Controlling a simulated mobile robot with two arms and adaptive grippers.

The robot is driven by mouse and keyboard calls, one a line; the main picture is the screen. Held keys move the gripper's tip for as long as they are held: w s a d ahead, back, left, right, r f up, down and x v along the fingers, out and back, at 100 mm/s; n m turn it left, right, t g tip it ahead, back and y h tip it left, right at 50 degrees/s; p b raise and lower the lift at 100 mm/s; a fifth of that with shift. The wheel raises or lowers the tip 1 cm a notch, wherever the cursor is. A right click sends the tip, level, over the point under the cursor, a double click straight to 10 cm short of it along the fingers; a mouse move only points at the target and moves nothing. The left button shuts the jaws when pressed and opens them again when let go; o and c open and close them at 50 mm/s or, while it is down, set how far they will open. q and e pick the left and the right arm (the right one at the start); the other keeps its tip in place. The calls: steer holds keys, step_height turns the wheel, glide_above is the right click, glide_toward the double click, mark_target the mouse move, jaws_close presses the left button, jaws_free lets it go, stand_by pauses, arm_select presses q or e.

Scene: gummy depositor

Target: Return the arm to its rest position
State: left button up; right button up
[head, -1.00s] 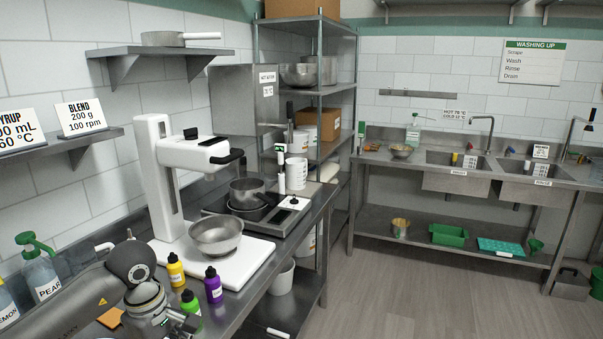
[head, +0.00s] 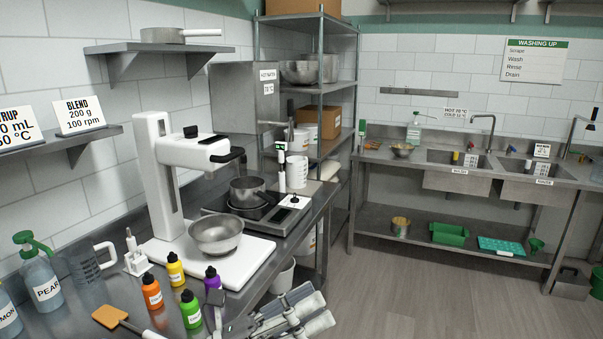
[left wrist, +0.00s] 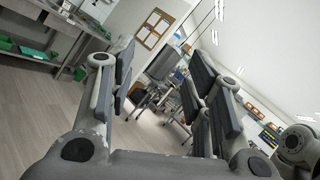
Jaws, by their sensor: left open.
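My left gripper (head: 300,312) is at the bottom centre of the head view, in front of the counter's front edge and right of the small bottles. In the left wrist view its two grey fingers (left wrist: 160,88) stand wide apart with nothing between them; the room and floor show past them. My right gripper is not in view.
Orange (head: 152,291), yellow (head: 175,269), green (head: 190,309) and purple (head: 213,286) bottles stand on the counter close to my left gripper. A steel bowl (head: 216,235) sits on the white mixer base (head: 262,252). The floor (head: 400,290) to the right is clear.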

arm_select(q)
steer(key=w+a+f+n+t+y, duration=0.25)
steer(key=a+n+t+y, duration=0.4)
steer(key=n, duration=0.55)
steer(key=w+a+f+n+t+y, duration=0.1)
steer(key=w+a+n+t+y, duration=0.2)
steer(key=a+n+t+y, duration=0.65)
steer(key=s+a+f+n+g+y, duration=0.2)
steer(key=f+n+g, duration=0.3)
steer(key=f+n, duration=0.15)
steer(key=s+a+f+n+g+y, duration=0.2)
steer(key=a+f+n+g+y, duration=0.15)
steer(key=f+n, duration=0.35)
steer(key=s+f+n+g+h, duration=0.2)
steer(key=s+f+n+g, duration=0.5)
steer(key=s+f+g, duration=0.9)
steer(key=s+f+t, duration=0.1)
steer(key=s+f, duration=0.2)
steer(key=f, duration=1)
steer(key=s+f+t, duration=0.2)
steer(key=s+f, duration=0.2)
steer(key=f, duration=0.9)
steer(key=s+a+f+g, duration=0.1)
steer(key=s+a+f, duration=0.1)
steer(key=s+f, duration=1.4)
steer(key=shift+s+a+f+m, duration=0.35)
steer(key=shift+s+a+m, duration=0.05)
